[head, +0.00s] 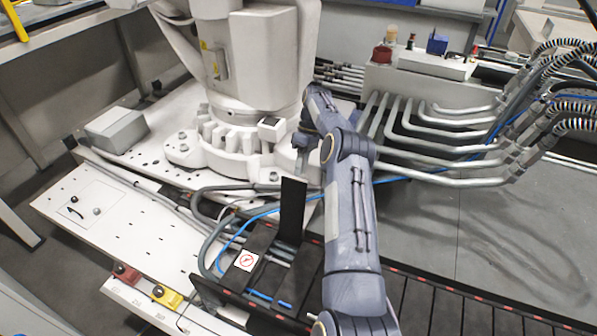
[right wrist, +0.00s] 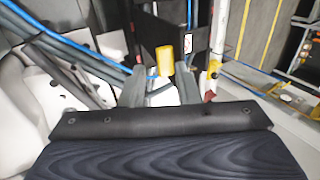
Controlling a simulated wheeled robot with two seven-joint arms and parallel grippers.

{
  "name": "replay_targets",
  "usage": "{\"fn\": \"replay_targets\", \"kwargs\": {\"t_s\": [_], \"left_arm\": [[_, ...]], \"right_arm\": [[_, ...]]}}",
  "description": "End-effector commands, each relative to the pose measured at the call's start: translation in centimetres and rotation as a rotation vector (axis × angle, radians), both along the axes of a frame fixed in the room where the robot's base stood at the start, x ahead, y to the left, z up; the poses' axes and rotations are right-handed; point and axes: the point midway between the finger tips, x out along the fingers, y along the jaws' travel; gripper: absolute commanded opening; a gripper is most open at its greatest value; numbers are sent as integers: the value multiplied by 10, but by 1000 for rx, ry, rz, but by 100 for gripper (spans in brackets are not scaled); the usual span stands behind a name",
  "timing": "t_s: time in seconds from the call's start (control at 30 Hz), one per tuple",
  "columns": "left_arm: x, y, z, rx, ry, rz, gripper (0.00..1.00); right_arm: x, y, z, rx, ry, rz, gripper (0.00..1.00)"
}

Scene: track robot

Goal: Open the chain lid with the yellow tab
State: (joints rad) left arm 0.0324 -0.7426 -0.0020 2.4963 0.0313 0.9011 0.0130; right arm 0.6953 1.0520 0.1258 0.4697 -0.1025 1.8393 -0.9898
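A black cable chain (head: 262,292) runs along the floor track in the head view. A flat black lid (head: 292,208) stands upright from it. A yellow tab (right wrist: 165,60) shows in the right wrist view, just past and between the fingertips; I do not make it out in the head view. My right gripper (right wrist: 161,75) has its two grey fingers apart, with no clear contact with the tab. In the head view, my right arm reaches up past the lid, and its gripper (head: 302,150) is small and partly hidden near the white robot's base. My left gripper is not in view.
A white robot pedestal (head: 232,140) stands behind the chain. Grey hoses and a blue cable (head: 232,235) lie beside the lid. Bent metal pipes (head: 440,140) fill the right. Red (head: 126,273) and yellow (head: 166,294) fittings sit at the lower left.

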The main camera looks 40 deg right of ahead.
Motion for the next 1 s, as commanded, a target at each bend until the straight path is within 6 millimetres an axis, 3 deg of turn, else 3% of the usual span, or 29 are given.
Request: {"fn": "replay_targets", "kwargs": {"t_s": [0.37, 0.7, 1.0], "left_arm": [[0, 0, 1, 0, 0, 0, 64], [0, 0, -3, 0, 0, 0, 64], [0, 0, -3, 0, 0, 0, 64]], "right_arm": [[-34, 39, 69, 1, -8, 2, 29], [-76, 83, 94, 2, -9, 2, 29], [-93, 102, 104, 4, -8, 2, 29]]}}
